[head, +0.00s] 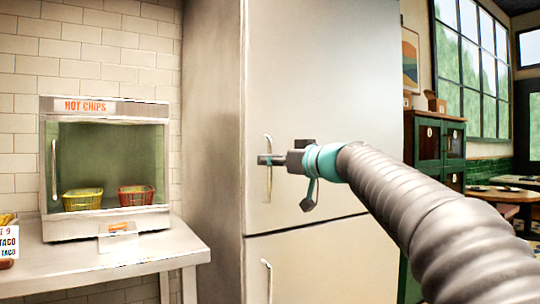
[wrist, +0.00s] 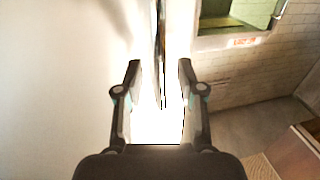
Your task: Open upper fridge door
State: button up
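The fridge's upper door (head: 325,80) is a tall pale panel and looks closed against the body. Its vertical handle (head: 268,185) is a slim metal bar near the door's left edge. My gripper (head: 266,160) is at the upper half of this handle in the head view. In the wrist view my gripper (wrist: 160,68) has its two dark fingers apart. A thin upright strip, apparently the handle (wrist: 161,45), shows between the fingertips. I cannot tell whether either finger touches it. Strong glare hides the area between the finger bases.
The lower fridge door (head: 320,265) with its own handle (head: 267,280) sits below a seam. At left a counter (head: 130,250) bears a "Hot Chips" warmer (head: 105,165) with two baskets. A green cabinet (head: 428,145) and a round table (head: 505,195) stand at right.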

jog(key=shift+w+a, duration=0.45)
grip_shut()
